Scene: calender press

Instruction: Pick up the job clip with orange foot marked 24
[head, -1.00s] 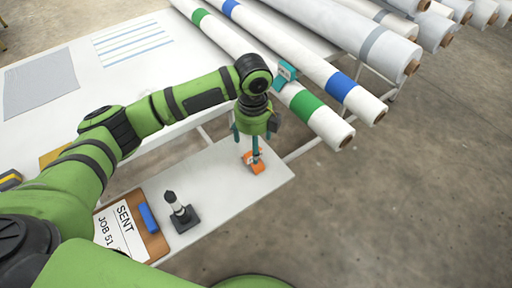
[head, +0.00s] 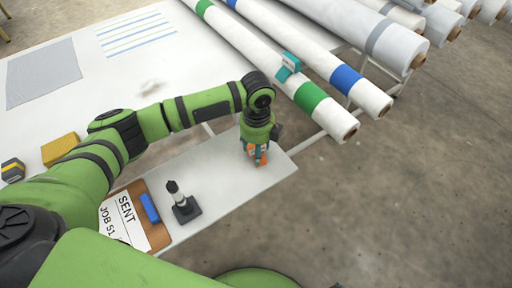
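The job clip with the orange foot (head: 257,160) is at the right end of the narrow white shelf (head: 225,172). Its number is not readable. My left gripper (head: 257,156) points down over it, with teal fingers around or beside the clip. The gripper hides most of the clip, so I cannot tell whether the fingers press on it. My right gripper is not in view. A teal clip (head: 289,66) with a pale label sits on the roll with green bands (head: 262,55).
A black stand with a white-and-black post (head: 181,203) is on the shelf, left of the gripper. Long rolls, one with blue bands (head: 318,62), lie behind. Open floor is to the right.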

